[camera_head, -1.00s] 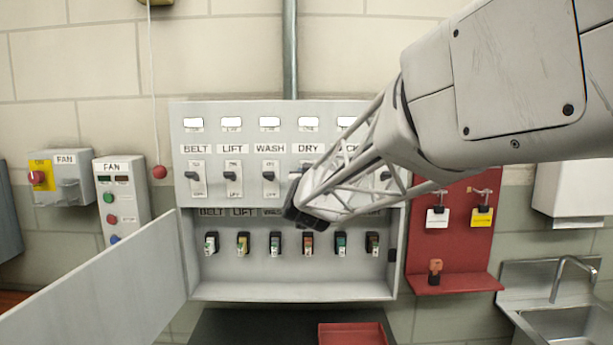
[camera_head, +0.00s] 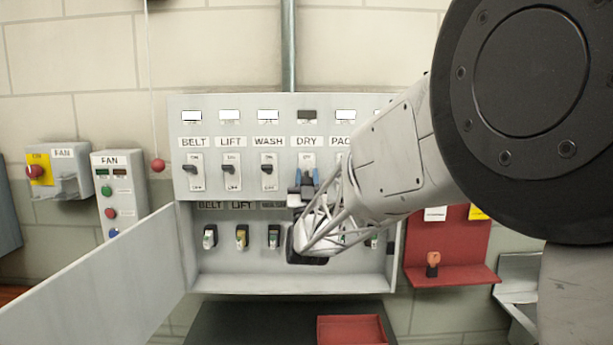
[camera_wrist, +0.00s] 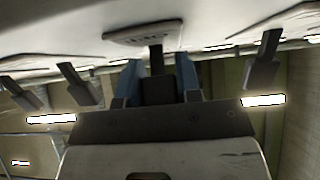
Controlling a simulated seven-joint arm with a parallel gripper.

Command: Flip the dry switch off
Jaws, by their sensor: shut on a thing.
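The dry switch (camera_head: 307,161) is on the grey panel under the DRY label, in the head view. The top of its white plate shows; its lever is mostly hidden by my gripper. My gripper (camera_head: 304,184) is at the lower part of this plate, reaching up from below. In the wrist view its two blue fingers (camera_wrist: 158,82) stand on either side of the dark lever (camera_wrist: 156,60) and are shut on it. The small window (camera_head: 307,115) above DRY is dark, while the windows beside it are lit white.
The belt (camera_head: 196,171), lift (camera_head: 231,171) and wash (camera_head: 268,170) switches stand left of it with levers up. Below is an open compartment with several tagged items. Its open door (camera_head: 100,290) juts out at the left. A red rack (camera_head: 450,250) is at the right.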

